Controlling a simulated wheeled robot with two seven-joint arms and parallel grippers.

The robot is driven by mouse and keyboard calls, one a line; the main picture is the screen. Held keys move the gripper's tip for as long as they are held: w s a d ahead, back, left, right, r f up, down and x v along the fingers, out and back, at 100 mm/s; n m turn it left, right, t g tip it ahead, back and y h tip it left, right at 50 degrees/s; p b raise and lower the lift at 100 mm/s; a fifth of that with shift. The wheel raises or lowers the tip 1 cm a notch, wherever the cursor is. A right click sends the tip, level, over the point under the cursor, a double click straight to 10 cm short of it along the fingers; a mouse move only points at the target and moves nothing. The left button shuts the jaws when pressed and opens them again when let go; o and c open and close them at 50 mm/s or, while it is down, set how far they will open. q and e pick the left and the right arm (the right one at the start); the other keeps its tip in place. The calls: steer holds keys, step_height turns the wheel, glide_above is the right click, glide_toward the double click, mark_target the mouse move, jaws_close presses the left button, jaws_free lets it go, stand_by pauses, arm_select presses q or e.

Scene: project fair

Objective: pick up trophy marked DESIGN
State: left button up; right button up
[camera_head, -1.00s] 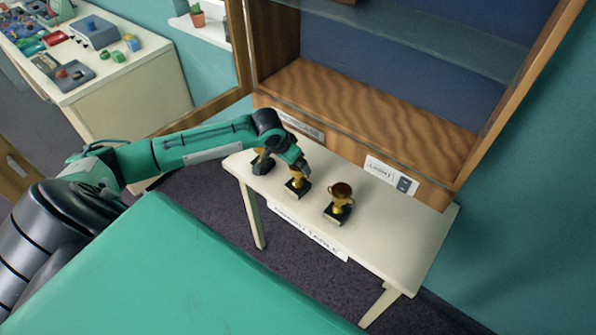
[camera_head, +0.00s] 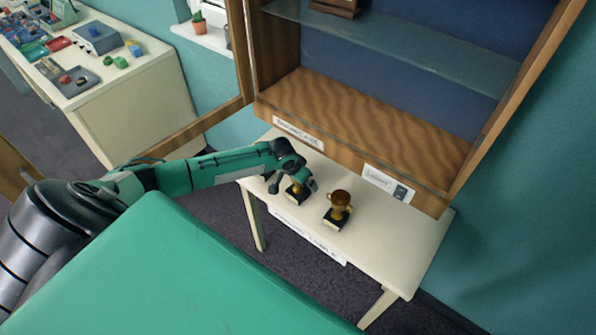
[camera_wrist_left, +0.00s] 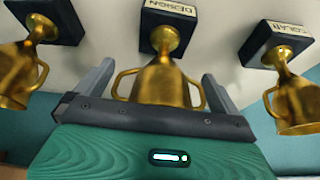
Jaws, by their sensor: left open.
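The trophy marked DESIGN (camera_wrist_left: 163,80) is a gold two-handled cup on a black base, its label readable in the left wrist view. My left gripper (camera_wrist_left: 156,88) is open, with one finger on each side of this cup; I cannot tell whether they touch it. In the head view, my left gripper (camera_head: 294,184) is at the same trophy (camera_head: 297,193), which stands on the white table (camera_head: 385,245) and is partly covered. My right gripper is not in view.
A second trophy (camera_head: 338,210) stands to the right, also in the wrist view (camera_wrist_left: 292,95). A third (camera_wrist_left: 22,70) is on the other side, hidden by my arm in the head view. The open wooden cabinet (camera_head: 350,115) stands behind the table.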

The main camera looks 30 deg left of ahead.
arm_select(q)
steer(key=c, duration=1.4)
steer(key=shift+c, duration=0.5)
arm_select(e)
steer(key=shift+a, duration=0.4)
arm_select(q)
steer(key=shift+r, duration=0.15)
